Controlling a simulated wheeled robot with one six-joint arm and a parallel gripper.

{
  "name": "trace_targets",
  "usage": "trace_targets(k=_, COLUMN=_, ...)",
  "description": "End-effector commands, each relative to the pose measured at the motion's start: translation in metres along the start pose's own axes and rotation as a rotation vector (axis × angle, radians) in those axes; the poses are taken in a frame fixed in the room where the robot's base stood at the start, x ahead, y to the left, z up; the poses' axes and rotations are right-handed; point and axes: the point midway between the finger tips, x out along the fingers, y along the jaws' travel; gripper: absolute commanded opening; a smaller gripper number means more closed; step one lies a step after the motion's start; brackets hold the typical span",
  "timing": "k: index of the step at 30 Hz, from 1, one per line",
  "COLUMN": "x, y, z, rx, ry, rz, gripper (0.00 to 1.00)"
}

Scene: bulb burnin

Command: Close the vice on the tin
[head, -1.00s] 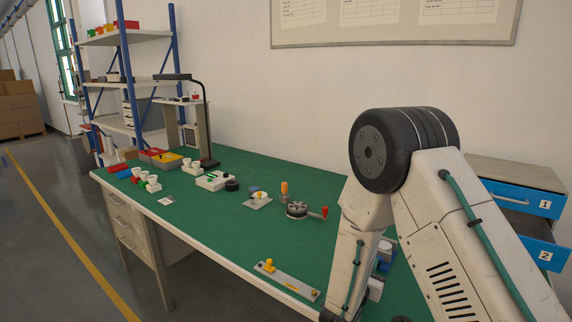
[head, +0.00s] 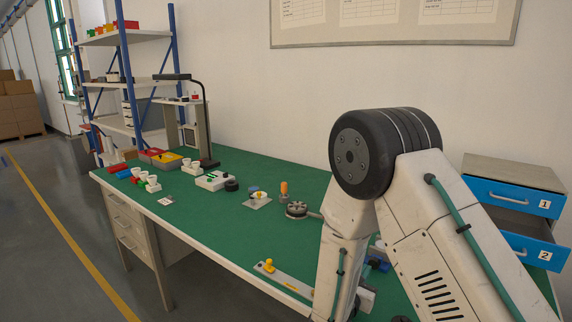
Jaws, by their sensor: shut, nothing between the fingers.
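A blue object (head: 377,264), perhaps part of the vice, shows at the right end of the green bench, mostly hidden behind my arm. Its jaws cannot be made out. I cannot pick out the tin for certain. My arm's lower link reaches down in front of this spot, and a grey part of my wrist shows at its lower right. My gripper's fingers are not visible.
A round dark fixture (head: 296,210) and an orange-handled tool (head: 284,191) stand mid-bench. A grey plate with a yellow knob (head: 269,265) lies at the front edge. A drawer unit (head: 513,197) stands right, its lower drawer pulled out. The green bench top (head: 215,230) has clear room.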

Motion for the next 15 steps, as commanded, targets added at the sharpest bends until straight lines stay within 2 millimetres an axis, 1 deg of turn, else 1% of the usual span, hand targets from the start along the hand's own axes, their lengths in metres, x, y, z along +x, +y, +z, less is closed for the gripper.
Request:
trace_targets(k=9, x=0.039, y=0.0, z=-0.001, rx=0.0, ry=0.0, rz=-0.001, gripper=0.0)
trace_targets(k=15, x=0.057, y=0.0, z=0.0, rx=0.0, ry=0.0, rz=0.0, gripper=0.0)
